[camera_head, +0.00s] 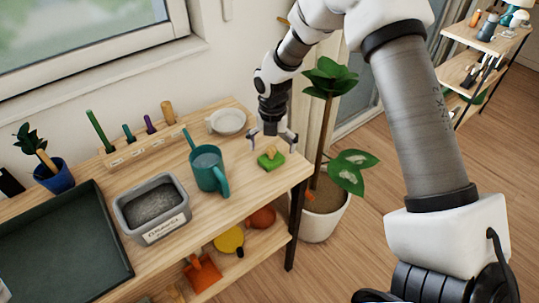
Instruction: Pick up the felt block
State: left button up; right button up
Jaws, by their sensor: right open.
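The felt block (270,162), green with a small tan wooden piece on top, lies on the right end of the wooden table's top (232,214), near its corner. My right gripper (272,145) points down just above the block. Its fingers are spread open, one to each side in this view. I cannot tell whether a finger touches the block. My left gripper is out of view.
A grey bin (152,208), a dark tray (62,252) and a tool rack (137,150) stand further left. A potted plant (322,214) stands right of the table.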

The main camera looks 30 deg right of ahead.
aim_at(272, 156)
jog(key=f, duration=0.2)
jog(key=w+f, duration=0.1)
jog(key=f, duration=0.1)
jog(key=shift+f, duration=0.3)
jog(key=shift+s+r, duration=0.1)
jog(key=shift+s, duration=0.15)
jog(key=c, duration=1)
jog(key=shift+r, duration=0.1)
